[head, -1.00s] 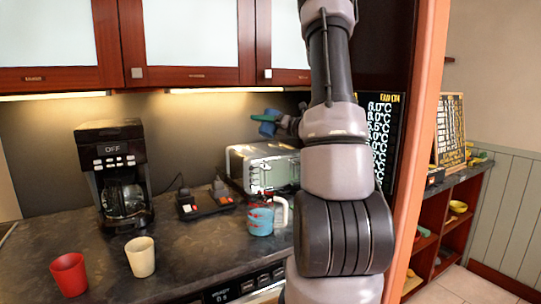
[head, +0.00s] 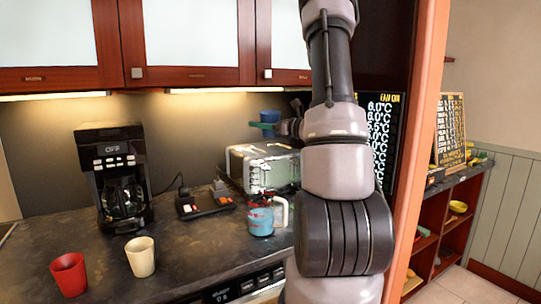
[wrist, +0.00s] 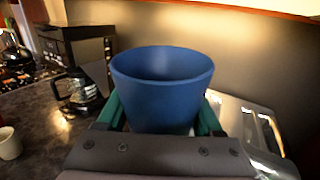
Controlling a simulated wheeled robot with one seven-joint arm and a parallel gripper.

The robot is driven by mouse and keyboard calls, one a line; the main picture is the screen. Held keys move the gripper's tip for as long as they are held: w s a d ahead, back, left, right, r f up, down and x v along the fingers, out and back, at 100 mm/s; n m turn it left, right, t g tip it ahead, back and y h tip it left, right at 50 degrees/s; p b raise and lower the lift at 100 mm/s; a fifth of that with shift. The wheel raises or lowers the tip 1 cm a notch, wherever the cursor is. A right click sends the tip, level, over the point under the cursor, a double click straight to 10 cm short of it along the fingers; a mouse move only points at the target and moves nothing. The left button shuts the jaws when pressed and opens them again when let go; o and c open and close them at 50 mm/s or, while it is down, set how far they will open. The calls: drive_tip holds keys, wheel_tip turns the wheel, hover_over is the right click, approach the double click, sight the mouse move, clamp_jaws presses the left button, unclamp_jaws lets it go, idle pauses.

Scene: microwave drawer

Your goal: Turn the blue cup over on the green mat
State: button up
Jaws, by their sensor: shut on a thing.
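The blue cup (head: 270,115) is held up in the air in front of the wall, above the toaster. In the wrist view the cup (wrist: 162,95) stands close in front of the camera, with its round opening facing up. My gripper (head: 266,125) is shut on it, and its green fingers show on both sides of the cup in the wrist view. I see no green mat in either view.
Below the cup stands a silver toaster (head: 262,168). A blue and red mug (head: 262,216), a cream cup (head: 140,257), a red cup (head: 69,274) and a coffee maker (head: 115,175) stand on the dark counter (head: 190,255). Wall cabinets (head: 190,40) hang above.

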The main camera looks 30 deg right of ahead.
drive_tip(key=shift+n, duration=3.2)
drive_tip(key=n, duration=0.6)
drive_tip(key=shift+y, duration=0.3)
